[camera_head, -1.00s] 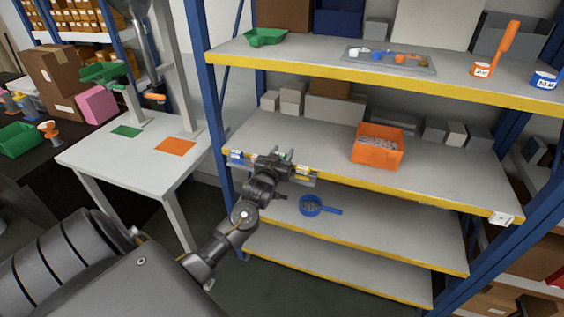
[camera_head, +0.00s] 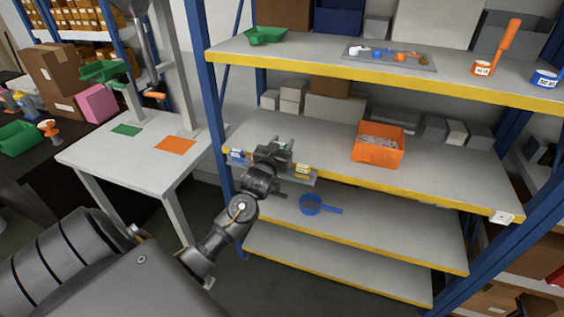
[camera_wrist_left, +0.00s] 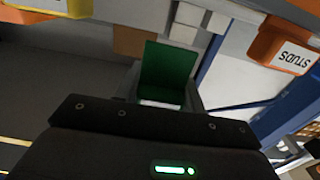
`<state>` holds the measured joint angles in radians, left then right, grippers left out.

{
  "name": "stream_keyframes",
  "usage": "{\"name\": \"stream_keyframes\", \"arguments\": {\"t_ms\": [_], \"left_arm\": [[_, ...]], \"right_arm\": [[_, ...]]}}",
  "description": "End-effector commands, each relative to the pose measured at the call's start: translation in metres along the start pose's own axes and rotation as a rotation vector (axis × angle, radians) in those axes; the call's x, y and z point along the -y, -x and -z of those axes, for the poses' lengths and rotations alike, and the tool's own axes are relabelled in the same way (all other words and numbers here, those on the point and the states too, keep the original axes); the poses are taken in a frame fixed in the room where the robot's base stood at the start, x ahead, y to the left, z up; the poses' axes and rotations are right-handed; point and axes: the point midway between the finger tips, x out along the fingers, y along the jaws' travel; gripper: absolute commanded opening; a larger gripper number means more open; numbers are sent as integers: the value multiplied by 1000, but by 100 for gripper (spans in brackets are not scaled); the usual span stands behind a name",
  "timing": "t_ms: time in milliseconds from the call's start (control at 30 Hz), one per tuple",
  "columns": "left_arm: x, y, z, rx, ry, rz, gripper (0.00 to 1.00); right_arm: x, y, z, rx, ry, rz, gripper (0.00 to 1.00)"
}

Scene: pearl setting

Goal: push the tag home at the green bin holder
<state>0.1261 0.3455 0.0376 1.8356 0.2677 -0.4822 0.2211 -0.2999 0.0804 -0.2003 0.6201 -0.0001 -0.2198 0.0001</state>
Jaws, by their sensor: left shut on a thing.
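My left gripper (camera_head: 277,150) is at the front edge of the middle shelf, between a left label holder (camera_head: 237,154) and a yellow one (camera_head: 303,170). It is shut, and the thing in its jaws is mostly hidden. In the left wrist view a green panel (camera_wrist_left: 167,70), apparently the green bin holder, stands just past the dark gripper body. A pale strip (camera_wrist_left: 160,104) at its lower edge may be the tag. I cannot tell how far in the tag sits. My right gripper is not in view.
An orange bin (camera_head: 378,146) stands on the middle shelf, right of the gripper. A blue scoop (camera_head: 312,205) lies on the shelf below. The white table (camera_head: 120,158) has green and orange patches.

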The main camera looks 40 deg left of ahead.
Motion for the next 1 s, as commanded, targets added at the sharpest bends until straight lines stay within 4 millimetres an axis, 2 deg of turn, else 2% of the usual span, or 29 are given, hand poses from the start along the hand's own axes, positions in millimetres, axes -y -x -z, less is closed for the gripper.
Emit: {"name": "stream_keyframes", "arguments": {"t_ms": [100, 333, 600, 867, 900, 1000], "left_arm": [[0, 0, -15, 2, 1, 1, 18], [0, 0, -25, 2, 0, 0, 18], [0, 0, -60, 2, -1, 1, 18], [0, 0, -65, -1, 0, 0, 18], [0, 0, -65, 0, 0, 0, 44], [0, 0, -65, -1, 0, 0, 58]], "right_arm": [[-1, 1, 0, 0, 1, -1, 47], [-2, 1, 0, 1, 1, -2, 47], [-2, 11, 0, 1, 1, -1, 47], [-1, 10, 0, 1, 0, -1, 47], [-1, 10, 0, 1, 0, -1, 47], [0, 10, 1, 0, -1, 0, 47]]}}
